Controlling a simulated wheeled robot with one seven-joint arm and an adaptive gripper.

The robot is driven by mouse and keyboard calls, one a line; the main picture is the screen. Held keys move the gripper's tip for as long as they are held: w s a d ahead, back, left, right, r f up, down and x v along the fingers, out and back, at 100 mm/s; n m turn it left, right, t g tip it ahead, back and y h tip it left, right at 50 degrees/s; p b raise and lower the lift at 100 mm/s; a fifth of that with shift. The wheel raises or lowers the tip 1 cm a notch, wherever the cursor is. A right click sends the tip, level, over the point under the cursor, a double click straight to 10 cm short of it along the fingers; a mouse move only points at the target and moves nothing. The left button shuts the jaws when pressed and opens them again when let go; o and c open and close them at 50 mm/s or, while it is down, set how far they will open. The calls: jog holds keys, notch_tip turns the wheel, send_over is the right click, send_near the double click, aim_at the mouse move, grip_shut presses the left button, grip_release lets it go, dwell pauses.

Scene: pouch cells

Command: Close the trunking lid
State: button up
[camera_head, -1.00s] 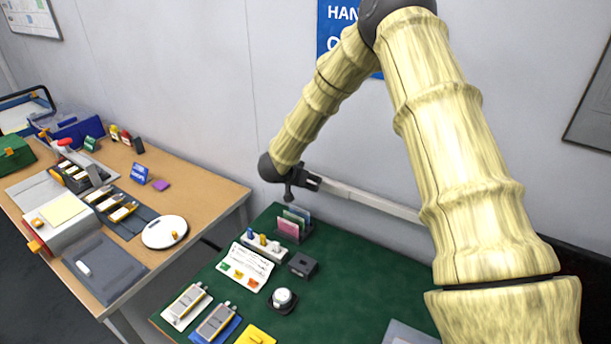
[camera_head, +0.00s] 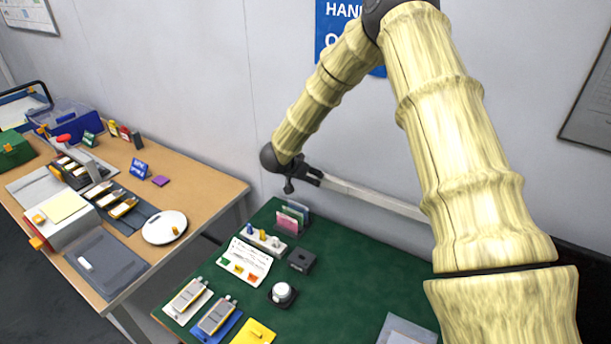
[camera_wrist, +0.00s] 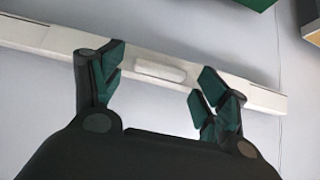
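The trunking (camera_head: 375,195) is a long pale strip running along the grey wall above the green table. It also crosses the wrist view (camera_wrist: 45,38) from left to right. A raised white oblong piece (camera_wrist: 160,71) on the trunking shows between my fingers; whether it belongs to the lid I cannot tell. My gripper (camera_head: 314,175) is at the left visible part of the trunking in the head view. In the wrist view my gripper (camera_wrist: 160,82) has its green-padded fingers apart, one on each side of the white piece, with nothing held. Contact with the trunking is unclear.
Below is the green table (camera_head: 340,285) with coloured cards (camera_head: 293,216), a black box (camera_head: 301,261) and a round white-topped item (camera_head: 282,294). A wooden table (camera_head: 205,180) with several tools stands at left. My arm hides part of the wall at right.

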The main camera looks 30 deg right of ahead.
jog(key=shift+a, duration=0.1)
jog(key=v, duration=1.2)
jog(key=shift+f, duration=0.15)
jog(key=x, duration=1.2)
dwell(0.4)
jog(key=f+t+h+b, duration=0.1)
jog(key=h+b, duration=0.1)
jog(key=b, duration=0.3)
jog(key=s+a+f+t+h+b, duration=0.1)
jog(key=t+h+b, duration=0.1)
jog(key=b, duration=0.4)
jog(key=a+f+t+h+b, duration=0.1)
jog(key=f+h+b, duration=0.1)
jog(key=b, duration=0.4)
jog(key=shift+s+t+h, duration=0.2)
jog(key=shift+t+h, duration=0.1)
jog(key=shift+h, duration=0.6)
dwell(1.5)
